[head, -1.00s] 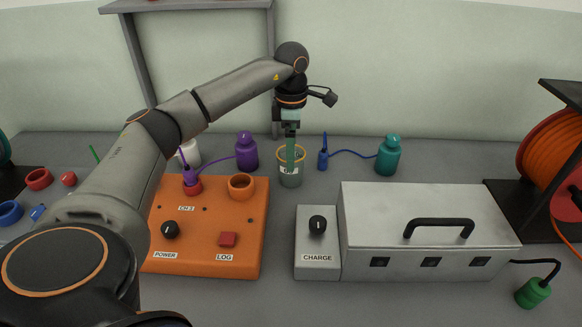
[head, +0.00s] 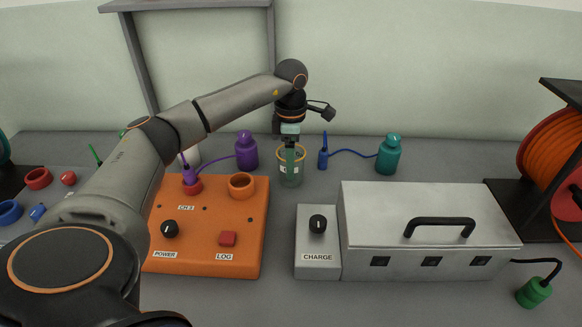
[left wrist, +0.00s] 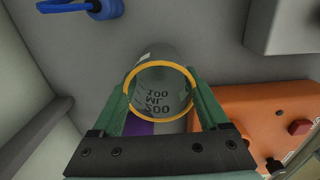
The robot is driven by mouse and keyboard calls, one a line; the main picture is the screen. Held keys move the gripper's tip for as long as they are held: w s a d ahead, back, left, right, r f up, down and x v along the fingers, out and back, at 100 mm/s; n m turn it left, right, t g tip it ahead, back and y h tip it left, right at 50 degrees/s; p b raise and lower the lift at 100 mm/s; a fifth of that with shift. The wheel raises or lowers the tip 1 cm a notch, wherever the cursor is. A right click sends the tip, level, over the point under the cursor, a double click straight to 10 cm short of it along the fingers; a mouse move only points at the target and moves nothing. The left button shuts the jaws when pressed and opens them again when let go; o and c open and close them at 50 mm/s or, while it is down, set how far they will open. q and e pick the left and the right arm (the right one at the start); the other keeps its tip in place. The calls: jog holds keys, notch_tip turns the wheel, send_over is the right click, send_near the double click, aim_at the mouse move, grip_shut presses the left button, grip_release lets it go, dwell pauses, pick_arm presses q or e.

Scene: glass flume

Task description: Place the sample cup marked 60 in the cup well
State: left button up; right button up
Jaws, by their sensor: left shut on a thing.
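The sample cup (head: 291,180) is a clear grey-green cup with an orange rim and a white label, too small to read surely. It appears to stand upright on the bench behind the boxes. In the left wrist view the cup (left wrist: 160,82) shows its round rim and the marks 100, ML and 200. My left gripper (head: 290,160) points down over it, its green fingers shut on the cup at opposite sides of the rim. The likely cup well is the raised orange ring (head: 241,180) on the orange box's back right, left of the cup; it looks empty. My right gripper is out of view.
The orange box (head: 210,255) carries a knob, a red button and a purple plug. A purple bottle (head: 247,153) stands left of the cup. A blue plug (head: 323,158) and teal bottle (head: 388,157) are to its right. The CHARGE box (head: 317,269) and metal case (head: 400,215) stand in front.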

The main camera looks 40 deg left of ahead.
pick_arm(q)
jog(key=c, duration=0.5)
jog(key=shift+r, duration=0.15)
